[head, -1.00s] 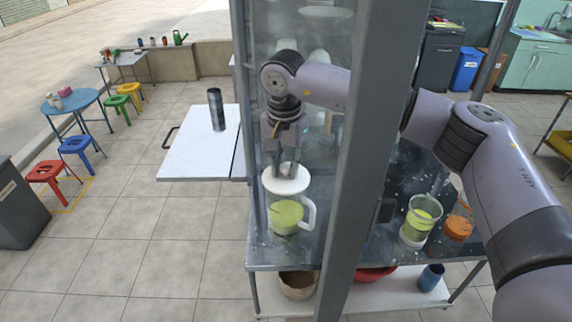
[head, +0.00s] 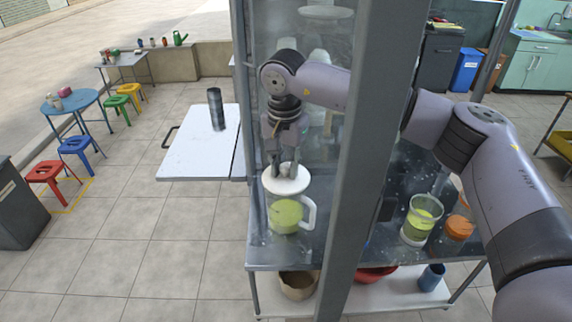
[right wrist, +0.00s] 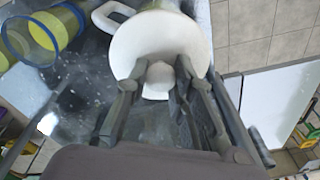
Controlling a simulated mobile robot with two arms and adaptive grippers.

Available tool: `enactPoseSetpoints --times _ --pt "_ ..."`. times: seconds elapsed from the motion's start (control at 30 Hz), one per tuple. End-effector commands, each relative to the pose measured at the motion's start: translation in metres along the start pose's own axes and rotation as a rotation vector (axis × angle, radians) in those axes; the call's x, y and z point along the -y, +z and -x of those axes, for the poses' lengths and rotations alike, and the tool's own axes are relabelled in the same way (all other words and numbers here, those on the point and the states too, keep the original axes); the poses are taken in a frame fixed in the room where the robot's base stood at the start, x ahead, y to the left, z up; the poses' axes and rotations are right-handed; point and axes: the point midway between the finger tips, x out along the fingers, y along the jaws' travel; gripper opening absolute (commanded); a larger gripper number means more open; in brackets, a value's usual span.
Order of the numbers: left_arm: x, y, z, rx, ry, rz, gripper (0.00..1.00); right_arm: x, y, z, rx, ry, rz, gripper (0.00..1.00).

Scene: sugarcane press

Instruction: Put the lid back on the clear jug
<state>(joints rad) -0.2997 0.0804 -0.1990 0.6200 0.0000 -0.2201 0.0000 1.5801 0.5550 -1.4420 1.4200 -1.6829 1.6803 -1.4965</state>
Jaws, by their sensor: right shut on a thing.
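The clear jug (head: 285,216) stands on the metal counter in the head view, with yellow-green liquid inside and a white handle on its right. The white lid (head: 287,180) is at the jug's mouth; I cannot tell whether it is fully seated. My right gripper (head: 285,168) is above it, shut on the lid's knob. In the right wrist view the gripper's fingers (right wrist: 158,82) are on either side of the knob, and the round lid (right wrist: 160,42) hides most of the jug. My left gripper is not in view.
A glass container with green liquid (head: 421,220) and an orange-filled jar (head: 456,232) stand on the counter at right. A grey post (head: 358,170) rises in front of the counter. A white side shelf (head: 200,150) holds a dark cylinder (head: 216,108).

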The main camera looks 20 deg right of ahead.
Motion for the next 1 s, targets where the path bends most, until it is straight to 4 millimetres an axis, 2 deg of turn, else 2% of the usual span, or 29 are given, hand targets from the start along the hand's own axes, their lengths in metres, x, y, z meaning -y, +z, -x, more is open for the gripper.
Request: enactPoseSetpoints --times 0.97,1.0 --pt "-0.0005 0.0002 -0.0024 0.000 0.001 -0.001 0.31 0.0002 0.0000 -0.0005 0.000 0.000 0.000 0.00" --pt "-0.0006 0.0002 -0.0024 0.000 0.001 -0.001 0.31 0.0001 0.0000 -0.0005 0.000 0.000 0.000 0.24"
